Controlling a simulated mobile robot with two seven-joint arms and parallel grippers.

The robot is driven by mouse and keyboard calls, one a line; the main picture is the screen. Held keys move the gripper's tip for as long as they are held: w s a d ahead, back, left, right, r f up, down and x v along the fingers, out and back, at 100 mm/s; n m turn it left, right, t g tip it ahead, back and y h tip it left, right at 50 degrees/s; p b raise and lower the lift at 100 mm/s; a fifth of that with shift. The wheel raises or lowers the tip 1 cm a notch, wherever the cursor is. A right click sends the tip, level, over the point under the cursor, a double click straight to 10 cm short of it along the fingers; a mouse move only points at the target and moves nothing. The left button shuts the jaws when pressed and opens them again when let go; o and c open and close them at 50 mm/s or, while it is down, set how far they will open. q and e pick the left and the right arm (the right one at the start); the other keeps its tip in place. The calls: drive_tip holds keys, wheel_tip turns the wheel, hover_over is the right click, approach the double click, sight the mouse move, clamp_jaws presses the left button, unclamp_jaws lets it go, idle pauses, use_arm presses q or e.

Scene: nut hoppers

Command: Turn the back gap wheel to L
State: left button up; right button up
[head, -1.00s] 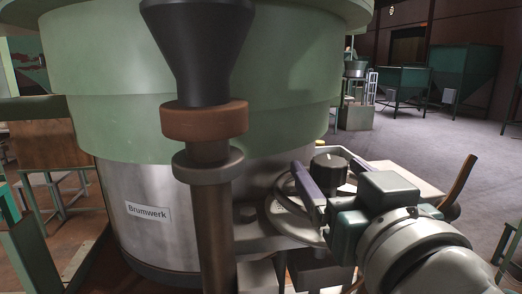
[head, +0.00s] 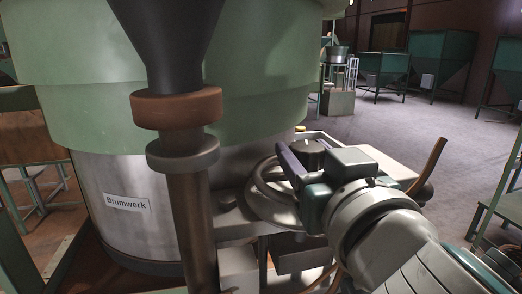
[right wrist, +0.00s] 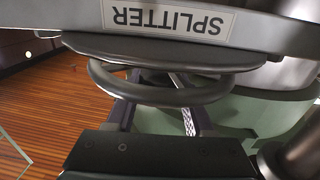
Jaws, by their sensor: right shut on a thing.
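A grey hand wheel (head: 258,197) with a raised ring sits on a bracket at the right side of the big machine in the head view. A black knob (head: 309,151) shows just behind my gripper there. My right gripper (head: 290,163) has its dark purple-grey fingers at the wheel and is shut on it; the fingers hide part of the ring. In the right wrist view, the ring (right wrist: 165,96) crosses in front of the fingers (right wrist: 160,112), below a plate whose label reads SPLITTER upside down. I cannot read any gap letter. My left gripper is not in view.
The green and steel machine (head: 115,178), labelled Brumwerk, fills the left. A brown-collared pipe (head: 190,215) under a black funnel stands close in front. A curved brown rod (head: 430,165) rises right of my arm. Open grey floor (head: 390,125) and green hoppers (head: 439,60) lie behind.

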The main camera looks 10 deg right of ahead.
clamp_jaws()
drive_tip(key=shift+r+n+y+p, duration=0.15)
drive_tip(key=shift+n+y+p, duration=0.25)
drive_tip(key=shift+y+p, duration=0.25)
drive_tip(key=shift+n+y+p, duration=0.35)
drive_tip(key=shift+n+y, duration=0.05)
drive_tip(key=shift+y, duration=0.25)
drive_tip(key=o, duration=1)
unclamp_jaws()
drive_tip(key=shift+c, duration=0.2)
drive_tip(key=shift+s+f, duration=0.1)
drive_tip(key=shift+f, duration=0.1)
